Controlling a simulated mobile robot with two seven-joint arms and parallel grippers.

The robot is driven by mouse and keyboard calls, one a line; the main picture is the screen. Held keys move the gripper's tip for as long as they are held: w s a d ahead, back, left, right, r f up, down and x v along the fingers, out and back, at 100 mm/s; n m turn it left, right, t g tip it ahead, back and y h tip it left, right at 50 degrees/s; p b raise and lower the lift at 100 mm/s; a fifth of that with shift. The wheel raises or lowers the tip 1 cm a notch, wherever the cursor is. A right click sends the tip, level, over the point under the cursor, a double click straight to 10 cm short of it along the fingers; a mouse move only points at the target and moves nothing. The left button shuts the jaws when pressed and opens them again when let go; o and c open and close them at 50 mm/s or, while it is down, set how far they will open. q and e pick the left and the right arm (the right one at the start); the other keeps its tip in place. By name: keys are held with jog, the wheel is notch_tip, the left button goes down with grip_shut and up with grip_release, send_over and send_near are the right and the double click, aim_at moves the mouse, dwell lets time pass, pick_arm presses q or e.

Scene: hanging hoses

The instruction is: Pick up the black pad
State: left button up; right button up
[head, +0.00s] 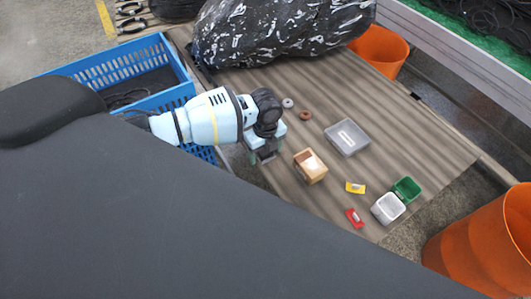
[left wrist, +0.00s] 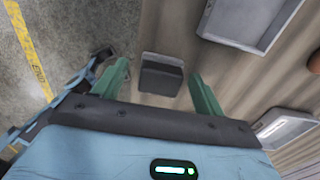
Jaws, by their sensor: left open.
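The black pad (left wrist: 161,76) is a small dark block on the brown table, seen in the left wrist view. It lies between the two green fingers of my left gripper (left wrist: 158,71), with clear gaps on both sides. The fingers are open and hold nothing. In the head view my left gripper (head: 264,153) points down near the left edge of the table, left of a wooden box. There the arm and gripper mostly hide the pad. My right gripper is not in view.
A wooden box (head: 310,166) and a grey tray (head: 347,138) stand to the right. Two rings, red and yellow pieces, and white (head: 388,208) and green (head: 406,190) bins are also on the table (head: 440,150). A blue crate (head: 150,67) stands left; orange buckets stand right.

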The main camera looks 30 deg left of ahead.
aim_at(265, 150)
pick_arm(q)
jog(key=c, duration=1)
jog(key=shift+c, duration=0.4)
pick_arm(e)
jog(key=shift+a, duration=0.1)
pick_arm(q)
jog(key=shift+r, duration=0.1)
